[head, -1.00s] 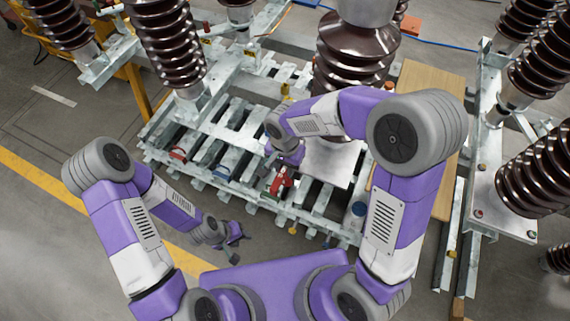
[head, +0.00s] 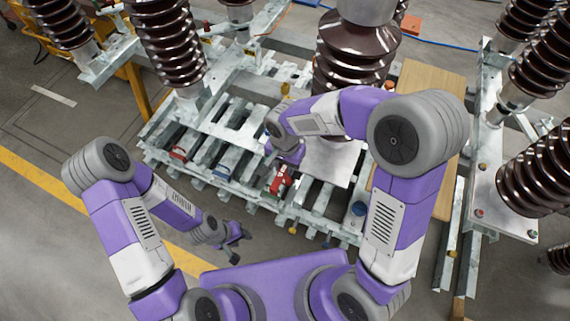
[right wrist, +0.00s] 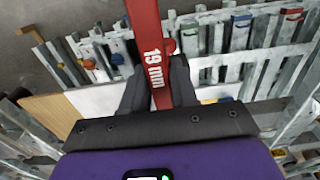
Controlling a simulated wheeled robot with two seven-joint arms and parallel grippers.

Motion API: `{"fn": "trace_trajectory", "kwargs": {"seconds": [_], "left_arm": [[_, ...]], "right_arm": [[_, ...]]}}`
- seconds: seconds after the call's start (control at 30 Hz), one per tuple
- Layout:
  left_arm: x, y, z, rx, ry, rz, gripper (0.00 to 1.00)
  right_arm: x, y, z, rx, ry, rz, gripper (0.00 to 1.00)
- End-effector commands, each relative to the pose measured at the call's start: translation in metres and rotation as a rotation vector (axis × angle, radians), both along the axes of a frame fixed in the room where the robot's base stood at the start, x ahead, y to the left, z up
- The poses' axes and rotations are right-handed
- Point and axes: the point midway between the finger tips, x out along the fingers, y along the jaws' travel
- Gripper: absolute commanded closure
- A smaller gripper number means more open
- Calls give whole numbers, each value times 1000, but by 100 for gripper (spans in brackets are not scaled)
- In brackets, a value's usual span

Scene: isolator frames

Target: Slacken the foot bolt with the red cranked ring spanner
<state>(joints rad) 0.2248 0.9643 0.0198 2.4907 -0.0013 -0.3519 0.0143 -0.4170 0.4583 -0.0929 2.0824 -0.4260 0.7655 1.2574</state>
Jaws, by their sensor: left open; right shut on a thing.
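In the head view the red spanner (head: 281,181) shows just below the right gripper (head: 284,160), over the slatted metal frame. The spanner's ring end is out of the wrist view, and I cannot make out the foot bolt or whether the ring touches it. My left gripper (head: 235,246) is open and empty, low in front of the frame.
Brown ribbed insulators (head: 350,60) stand behind and on both sides. A wooden board (head: 440,80) lies at the right, beside a bare metal plate (head: 332,162). Other red and blue pieces lie on the slatted frame (head: 240,180). Open floor (head: 60,230) is at the left.

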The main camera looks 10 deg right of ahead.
Motion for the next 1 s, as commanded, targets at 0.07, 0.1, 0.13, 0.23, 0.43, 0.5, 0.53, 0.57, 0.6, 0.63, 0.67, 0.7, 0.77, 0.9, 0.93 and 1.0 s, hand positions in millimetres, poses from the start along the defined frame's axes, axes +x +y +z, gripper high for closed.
{"fn": "trace_trajectory", "kwargs": {"seconds": [0.07,0.1,0.13,0.23,0.43,0.5,0.53,0.57,0.6,0.63,0.67,0.7,0.77,0.9,0.93,1.0], "left_arm": [[0,0,0,0,0,0,57],[0,0,-1,0,0,0,57],[0,0,-1,0,0,0,57],[0,0,-3,0,0,0,57],[0,0,-8,0,0,0,57],[0,0,-10,0,0,0,57],[0,0,-10,0,0,0,57],[0,0,-11,0,0,0,57],[0,0,-12,0,0,0,57],[0,0,-12,0,0,0,57],[0,0,-13,0,0,0,57],[0,0,-14,0,0,0,57],[0,0,-15,0,0,0,57],[0,0,-18,0,0,0,57],[0,0,-19,0,0,0,57],[0,0,-20,0,0,0,57]], "right_arm": [[0,0,0,1,-1,0,100],[0,0,-1,1,-1,0,100],[0,0,-1,1,-1,0,100],[0,0,-4,0,0,0,100],[0,0,-9,0,0,0,100],[0,0,-11,0,0,0,100],[0,0,-11,0,0,0,100],[0,0,-12,0,0,0,100],[0,0,-13,0,0,0,100],[0,0,-14,0,0,0,100],[0,0,-15,0,0,0,100],[0,0,-16,0,0,0,100],[0,0,-17,0,0,0,100],[0,0,-21,0,0,0,100],[0,0,-21,0,0,0,100],[0,0,-23,0,0,0,100]]}}
